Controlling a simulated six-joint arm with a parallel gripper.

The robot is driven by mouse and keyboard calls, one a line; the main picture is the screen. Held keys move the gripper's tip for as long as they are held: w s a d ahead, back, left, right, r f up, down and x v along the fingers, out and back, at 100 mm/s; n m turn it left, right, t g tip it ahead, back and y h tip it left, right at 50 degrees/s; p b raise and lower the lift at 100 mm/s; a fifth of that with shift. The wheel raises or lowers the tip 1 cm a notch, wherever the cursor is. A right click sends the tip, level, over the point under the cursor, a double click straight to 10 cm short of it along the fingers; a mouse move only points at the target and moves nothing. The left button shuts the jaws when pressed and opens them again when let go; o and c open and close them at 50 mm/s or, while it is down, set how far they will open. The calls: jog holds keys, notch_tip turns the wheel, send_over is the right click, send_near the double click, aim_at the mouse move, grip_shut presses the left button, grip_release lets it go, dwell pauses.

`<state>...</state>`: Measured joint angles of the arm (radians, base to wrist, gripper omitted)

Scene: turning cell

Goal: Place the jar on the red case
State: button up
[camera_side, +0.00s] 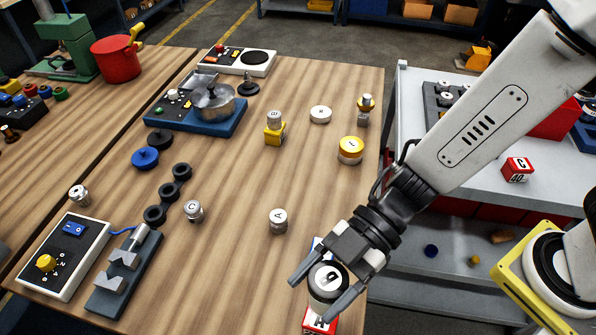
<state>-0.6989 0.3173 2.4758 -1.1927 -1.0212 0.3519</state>
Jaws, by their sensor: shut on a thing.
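My gripper (328,287) is at the lower right of the wooden bench, pointing down. Its two fingers are shut around a round jar (328,279) with a dark band and a white top marked with a letter. A red case (320,322) with a white panel marked "A" shows just below the jar at the bench's front right edge, partly hidden by the jar and a finger. I cannot tell whether the jar touches it. Another red and white case (517,170) sits on the grey cart at right.
A silver weight (278,219) marked "A" stands to the left. A yellow-topped round part (350,150) and a white disc (320,114) stand farther back.

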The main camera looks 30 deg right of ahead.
aim_at(312, 305)
jog(key=shift+f, duration=1.65)
jog(key=shift+f, duration=0.1)
jog(key=shift+f, duration=1.9)
jog(key=shift+f, duration=0.1)
jog(key=o, duration=1.2)
jog(key=shift+o, duration=0.2)
jog(key=v, duration=0.7)
jog(key=shift+d, duration=0.2)
